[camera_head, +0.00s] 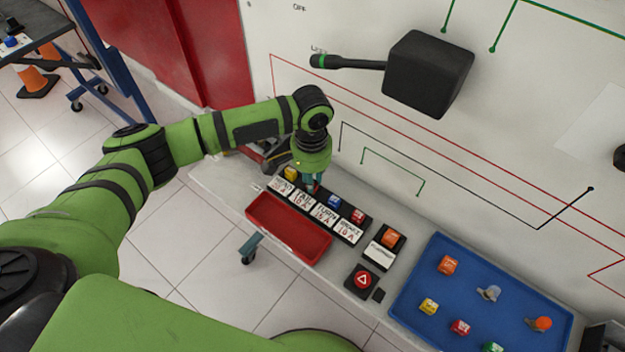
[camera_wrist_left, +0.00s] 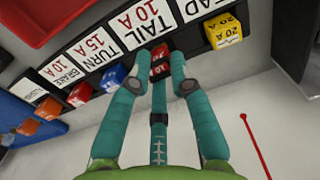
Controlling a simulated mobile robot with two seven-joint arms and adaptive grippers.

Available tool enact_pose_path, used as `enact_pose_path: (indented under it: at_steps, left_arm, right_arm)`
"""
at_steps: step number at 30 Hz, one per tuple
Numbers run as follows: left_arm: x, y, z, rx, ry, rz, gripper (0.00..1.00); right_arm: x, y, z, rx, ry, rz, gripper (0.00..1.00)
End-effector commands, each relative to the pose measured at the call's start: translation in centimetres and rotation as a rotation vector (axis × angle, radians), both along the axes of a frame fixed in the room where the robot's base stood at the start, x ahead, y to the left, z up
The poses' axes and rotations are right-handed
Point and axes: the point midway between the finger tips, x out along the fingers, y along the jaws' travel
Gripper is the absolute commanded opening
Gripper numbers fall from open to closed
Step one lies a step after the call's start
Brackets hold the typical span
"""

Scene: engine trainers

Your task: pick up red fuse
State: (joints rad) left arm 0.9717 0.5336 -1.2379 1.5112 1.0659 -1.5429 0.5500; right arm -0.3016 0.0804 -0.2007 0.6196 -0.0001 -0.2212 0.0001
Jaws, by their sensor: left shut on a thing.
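A red fuse (camera_wrist_left: 160,67) marked 10 A stands at the TAIL label of the black fuse block (camera_head: 333,235). My left gripper (camera_wrist_left: 158,82) comes down over it, its teal fingers shut on the fuse's two sides. In the head view my left gripper (camera_head: 313,180) mostly hides that fuse. I cannot tell whether the fuse is still seated in its slot. A second red fuse (camera_head: 358,215) sits at the BRAKE label; it also shows in the left wrist view (camera_wrist_left: 80,94). My right gripper is not in view.
A yellow fuse (camera_head: 291,173) and a blue fuse (camera_head: 334,201) flank the held one. An empty-looking red tray (camera_head: 288,228) lies in front. An orange relay (camera_head: 390,239), a hazard switch (camera_head: 362,280) and a blue tray (camera_head: 425,270) with several coloured parts stand right.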

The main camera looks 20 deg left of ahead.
Motion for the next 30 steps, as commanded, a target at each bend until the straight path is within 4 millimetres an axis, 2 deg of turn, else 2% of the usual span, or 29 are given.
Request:
enact_pose_path:
  at_steps: [8, 9, 14, 24, 30]
  left_arm:
    - [0.2, -0.1, 5.6, -0.003, -0.008, -0.001, 0.05]
    - [-0.3, 0.2, 5.8, -0.002, -0.002, -0.001, 0.05]
    - [-3.6, 1.5, 5.5, 0.001, 0.000, -0.002, 0.05]
    - [-12.5, 4.7, 5.5, 0.003, -0.001, 0.001, 0.05]
    - [-16.3, 6.0, 5.6, 0.001, 0.000, 0.001, 0.05]
  right_arm:
    - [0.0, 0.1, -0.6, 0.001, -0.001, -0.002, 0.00]
    - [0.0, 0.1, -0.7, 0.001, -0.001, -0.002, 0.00]
    - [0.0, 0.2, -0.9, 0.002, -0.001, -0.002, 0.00]
    - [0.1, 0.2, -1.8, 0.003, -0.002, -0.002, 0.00]
    - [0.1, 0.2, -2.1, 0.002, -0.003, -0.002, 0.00]
